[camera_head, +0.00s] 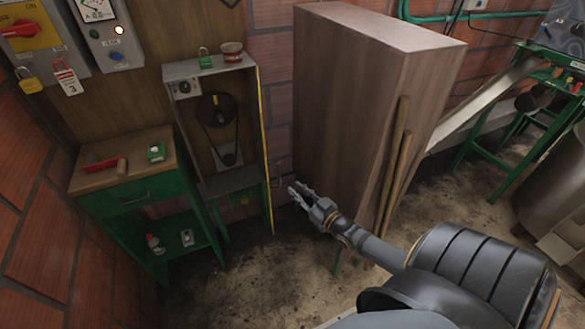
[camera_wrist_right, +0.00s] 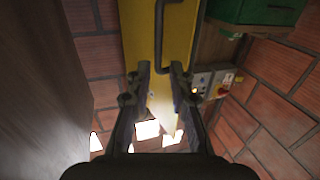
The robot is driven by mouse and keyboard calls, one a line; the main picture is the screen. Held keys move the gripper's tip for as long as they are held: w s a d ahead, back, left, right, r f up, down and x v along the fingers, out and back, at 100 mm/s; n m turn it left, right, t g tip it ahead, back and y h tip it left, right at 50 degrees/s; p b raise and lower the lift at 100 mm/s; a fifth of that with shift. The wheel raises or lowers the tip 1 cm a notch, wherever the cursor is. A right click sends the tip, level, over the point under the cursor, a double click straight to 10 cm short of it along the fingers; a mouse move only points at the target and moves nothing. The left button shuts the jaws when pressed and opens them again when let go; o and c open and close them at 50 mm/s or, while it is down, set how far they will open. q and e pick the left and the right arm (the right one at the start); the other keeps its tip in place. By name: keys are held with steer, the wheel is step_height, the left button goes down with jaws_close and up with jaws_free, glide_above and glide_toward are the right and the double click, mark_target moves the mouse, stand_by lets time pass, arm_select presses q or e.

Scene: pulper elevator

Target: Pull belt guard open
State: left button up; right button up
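The belt guard (camera_head: 266,150) stands swung out from the grey housing, seen almost edge-on as a thin yellow-edged panel in the head view. Its handle (camera_head: 279,175) sticks out on the right face. In the wrist view the guard (camera_wrist_right: 135,35) is a yellow panel with a dark bar handle (camera_wrist_right: 159,40). My right gripper (camera_head: 298,191) is open and empty, just right of and slightly below the handle. In the wrist view its fingers (camera_wrist_right: 160,70) are apart in front of the panel; I cannot tell whether they touch the handle. My left gripper is out of view.
The open housing shows a belt and pulleys (camera_head: 217,110). A tall wooden cabinet (camera_head: 340,90) with poles leaning on it stands close right of my right gripper. A green bench (camera_head: 125,195) stands left. Floor (camera_head: 265,285) in front is clear.

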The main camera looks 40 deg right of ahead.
mark_target(279, 184)
steer(key=w+b, duration=0.1)
steer(key=w, duration=0.2)
steer(key=w+b, duration=0.1)
steer(key=w, duration=0.3)
steer(key=w+b, duration=0.1)
steer(key=w, duration=0.2)
steer(key=shift+w+a, duration=0.25)
jaws_close()
steer(key=shift+f, duration=0.1)
